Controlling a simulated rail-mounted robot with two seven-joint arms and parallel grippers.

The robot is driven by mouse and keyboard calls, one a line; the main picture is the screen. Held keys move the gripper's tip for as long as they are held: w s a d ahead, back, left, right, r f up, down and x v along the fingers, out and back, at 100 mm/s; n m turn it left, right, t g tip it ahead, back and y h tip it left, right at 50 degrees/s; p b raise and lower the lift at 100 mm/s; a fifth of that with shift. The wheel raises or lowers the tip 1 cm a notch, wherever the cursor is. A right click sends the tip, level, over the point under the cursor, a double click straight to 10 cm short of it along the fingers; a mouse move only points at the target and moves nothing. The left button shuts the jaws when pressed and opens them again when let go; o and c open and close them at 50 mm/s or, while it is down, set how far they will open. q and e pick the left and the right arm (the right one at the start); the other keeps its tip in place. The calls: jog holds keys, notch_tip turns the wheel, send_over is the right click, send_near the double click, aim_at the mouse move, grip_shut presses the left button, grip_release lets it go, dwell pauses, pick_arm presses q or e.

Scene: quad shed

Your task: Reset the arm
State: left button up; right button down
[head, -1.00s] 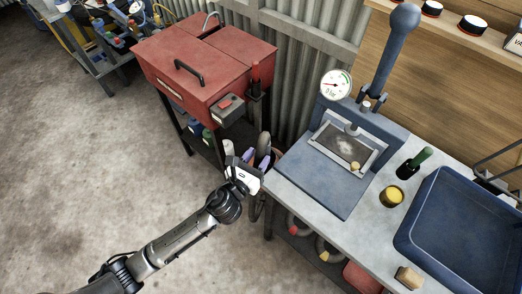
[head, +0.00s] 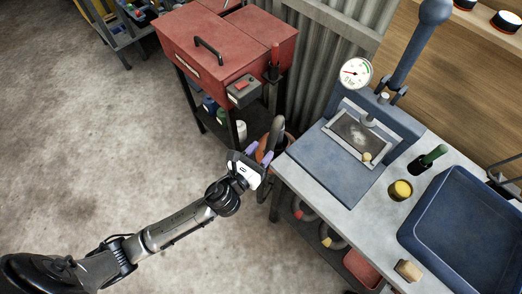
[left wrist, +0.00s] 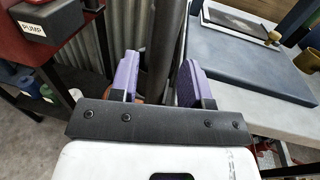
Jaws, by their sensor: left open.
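My left arm reaches in from the lower left in the head view. My left gripper (head: 262,152) is at the gap between the red cabinet (head: 226,45) and the workbench (head: 330,180). In the left wrist view its two purple fingers (left wrist: 158,82) stand apart with nothing held between them. A dark grey upright post or tube shows behind and between the fingers; whether it touches them I cannot tell. My right gripper is not in view.
A blue press with a gauge (head: 355,73) stands on the bench beside a blue tray (head: 470,235), a yellow-topped pot (head: 400,190) and a green-handled tool (head: 432,155). A box marked PUMP (left wrist: 45,22) hangs on the cabinet. Open concrete floor (head: 90,130) lies left.

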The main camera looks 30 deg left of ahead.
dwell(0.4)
pick_arm(q)
jog(key=s+a+f+n+g+y, duration=0.2)
jog(key=a+n+g+y, duration=0.15)
jog(key=n, duration=1.05)
jog(key=s+a+f+n+g+y, duration=0.2)
jog(key=a+n+g, duration=0.15)
jog(key=n, duration=1.05)
jog(key=s+d+f+n+g+h+p, duration=0.1)
jog(key=s+f+n+g+h, duration=0.2)
jog(key=s, duration=0.8)
jog(key=s+d+f+n+g+h+p, duration=0.15)
jog(key=s+n+g, duration=0.25)
jog(key=s, duration=0.7)
notch_tip(320, 180, up, 38)
jog(key=y+p, duration=0.1)
jog(key=p, duration=3.5)
jog(key=shift+w+f+n+p, duration=0.25)
jog(key=shift+w+n+p, duration=0.05)
jog(key=shift+w+p, duration=0.15)
